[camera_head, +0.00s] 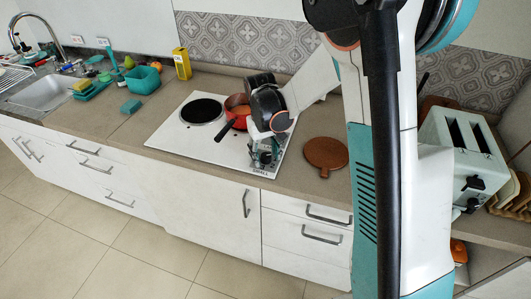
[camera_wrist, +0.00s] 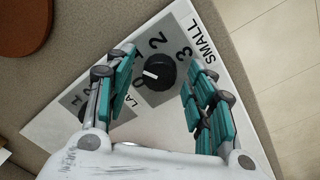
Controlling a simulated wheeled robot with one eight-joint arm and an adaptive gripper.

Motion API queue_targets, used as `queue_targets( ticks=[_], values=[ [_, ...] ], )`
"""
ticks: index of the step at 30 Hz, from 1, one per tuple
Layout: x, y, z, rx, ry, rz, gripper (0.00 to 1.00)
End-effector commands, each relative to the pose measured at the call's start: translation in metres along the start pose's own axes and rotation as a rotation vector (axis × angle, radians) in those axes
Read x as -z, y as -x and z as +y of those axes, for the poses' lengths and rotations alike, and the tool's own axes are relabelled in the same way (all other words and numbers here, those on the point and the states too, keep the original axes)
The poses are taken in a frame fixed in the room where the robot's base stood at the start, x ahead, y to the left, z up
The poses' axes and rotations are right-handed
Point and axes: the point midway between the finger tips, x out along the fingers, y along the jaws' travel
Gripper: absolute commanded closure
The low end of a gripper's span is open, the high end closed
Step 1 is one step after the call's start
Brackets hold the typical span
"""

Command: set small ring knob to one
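The small ring knob (camera_wrist: 160,72) is a round black knob with a white mark on its left side, on a grey panel marked SMALL. The digits 2 and 3 show clearly around it; the finger partly covers the area at its left, so I cannot tell exactly which number the mark meets. My gripper (camera_wrist: 160,98) is open, with one teal finger on each side of the knob, and nothing is clamped. In the head view my gripper (camera_head: 264,152) is over the front right corner of the white cooktop (camera_head: 180,142), hiding the knob there.
A second dial panel (camera_wrist: 74,100) marked LA shows partly behind the left finger. A red pan (camera_head: 236,102) with a dark handle stands on the cooktop beside my arm. A brown round board (camera_head: 326,153) lies right of the cooktop. A toaster (camera_head: 463,150) stands further right.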

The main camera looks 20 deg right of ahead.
Motion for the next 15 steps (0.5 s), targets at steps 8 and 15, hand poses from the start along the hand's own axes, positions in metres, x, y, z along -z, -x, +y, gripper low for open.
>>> queue_targets(
  ticks=[8,15],
  values=[
    [0.000,0.001,0.000,0.000,0.000,0.001,0.49],
    [0.000,0.030,0.000,0.000,0.000,0.001,0.49]
  ],
)
